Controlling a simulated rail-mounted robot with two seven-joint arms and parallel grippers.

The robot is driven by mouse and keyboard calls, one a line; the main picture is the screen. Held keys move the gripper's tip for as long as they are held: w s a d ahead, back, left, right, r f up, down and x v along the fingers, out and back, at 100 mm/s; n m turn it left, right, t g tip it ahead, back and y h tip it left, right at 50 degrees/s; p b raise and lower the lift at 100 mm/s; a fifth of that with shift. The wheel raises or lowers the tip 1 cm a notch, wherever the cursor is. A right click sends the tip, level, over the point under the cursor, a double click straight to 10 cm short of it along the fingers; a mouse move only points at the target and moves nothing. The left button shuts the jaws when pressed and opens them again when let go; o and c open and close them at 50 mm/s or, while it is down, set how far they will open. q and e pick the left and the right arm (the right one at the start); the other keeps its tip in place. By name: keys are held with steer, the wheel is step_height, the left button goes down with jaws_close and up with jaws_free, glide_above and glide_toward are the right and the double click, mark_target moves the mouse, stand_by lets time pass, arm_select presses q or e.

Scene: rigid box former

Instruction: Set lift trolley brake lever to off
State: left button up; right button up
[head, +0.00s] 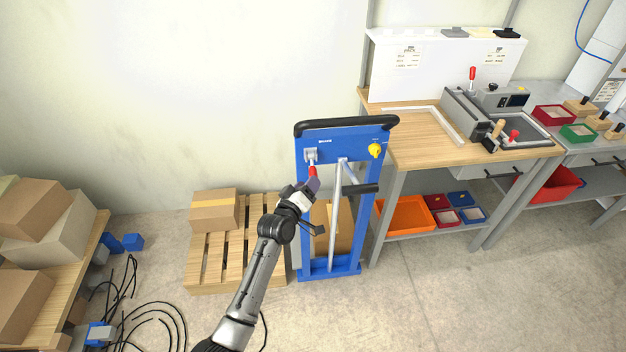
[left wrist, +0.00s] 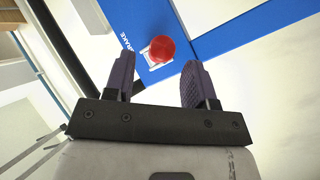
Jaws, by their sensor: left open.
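The blue lift trolley (head: 345,138) stands upright with a black push bar along its top. Its brake lever (head: 312,171) has a red grip and points down from a light grey mount at the upper left of the blue panel. My left gripper (head: 314,183) is at the lower end of the red grip. In the left wrist view the red grip (left wrist: 161,48) shows end-on, between and just beyond the tips of my open left gripper (left wrist: 157,64). I cannot tell whether a finger touches it. The word BRAKE is printed beside the mount. My right gripper is not in view.
A yellow knob (head: 375,151) sits on the panel's right side. A wooden pallet (head: 207,262) with a cardboard box (head: 214,210) lies left of the trolley. A workbench (head: 415,135) stands close on the right. Black cables (head: 130,300) lie on the floor at lower left.

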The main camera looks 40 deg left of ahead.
mark_target(313, 171)
arm_select(q)
steer(key=shift+b+x, duration=0.35)
steer(key=shift+x, duration=1.65)
jaws_close()
